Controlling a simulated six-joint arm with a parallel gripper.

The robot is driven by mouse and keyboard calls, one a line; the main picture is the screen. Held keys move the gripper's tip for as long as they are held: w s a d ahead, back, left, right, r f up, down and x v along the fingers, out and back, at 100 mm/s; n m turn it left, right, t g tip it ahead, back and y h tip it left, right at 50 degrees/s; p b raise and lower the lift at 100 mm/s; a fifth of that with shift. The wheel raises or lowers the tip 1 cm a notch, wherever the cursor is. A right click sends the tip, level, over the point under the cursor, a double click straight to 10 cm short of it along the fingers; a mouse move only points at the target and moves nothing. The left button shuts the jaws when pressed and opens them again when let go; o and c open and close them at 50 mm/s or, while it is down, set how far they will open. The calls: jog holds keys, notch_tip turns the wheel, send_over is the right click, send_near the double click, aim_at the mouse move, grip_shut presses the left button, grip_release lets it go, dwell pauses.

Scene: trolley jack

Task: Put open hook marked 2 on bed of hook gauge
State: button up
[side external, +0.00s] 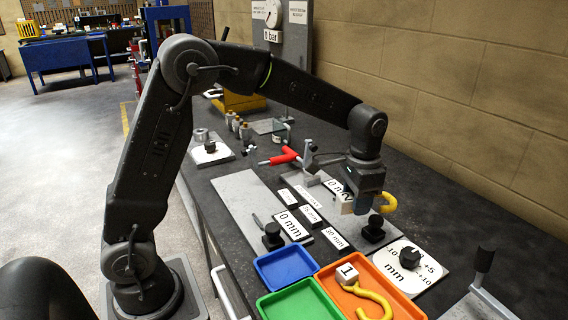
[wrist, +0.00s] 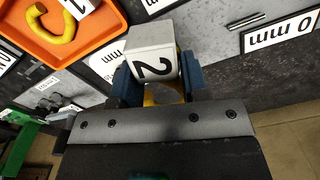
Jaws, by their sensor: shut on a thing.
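My gripper (side external: 360,206) is shut on the white block of the open hook marked 2 (wrist: 150,62). In the side view the hook's yellow curve (side external: 389,203) sticks out to the right of the fingers. In the wrist view the "2" faces the camera between the two blue fingers (wrist: 153,82). The gripper holds the hook above the right-hand grey plate (side external: 425,246), near a black knob (side external: 373,230). I cannot tell which part is the gauge bed; the arm hides some of the plate.
A second grey plate (side external: 240,196) with mm labels lies to the left. An orange tray (side external: 328,279) holds a yellow hook marked 1 (side external: 372,300). Blue (side external: 285,266) and green (side external: 300,301) trays sit beside it. A red-handled tool (side external: 284,157) lies farther back.

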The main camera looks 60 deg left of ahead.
notch_tip(320, 180, up, 5)
jog(key=shift+r, duration=0.1)
jog(key=w+a+n, duration=0.1)
jog(key=w+a, duration=0.1)
jog(key=a, duration=1.1)
jog(key=w+a+n, duration=0.1)
jog(key=w+a, duration=0.2)
jog(key=a, duration=1.1)
jog(key=s+a+n, duration=0.1)
jog(key=s+a, duration=0.4)
jog(key=a, duration=0.6)
jog(key=s+a, duration=0.5)
jog(key=a, duration=0.7)
jog(key=w+d+f, duration=0.1)
jog(key=w+f, duration=0.2)
jog(key=f, duration=0.1)
jog(key=w+d+f, duration=0.1)
jog(key=w+f, duration=0.2)
jog(key=f, duration=0.1)
jog(key=w+d+f, duration=0.2)
jog(key=w+f, duration=0.2)
jog(key=shift+w+f, duration=0.1)
jog(key=shift+f, duration=2)
jog(key=shift+f, duration=0.15)
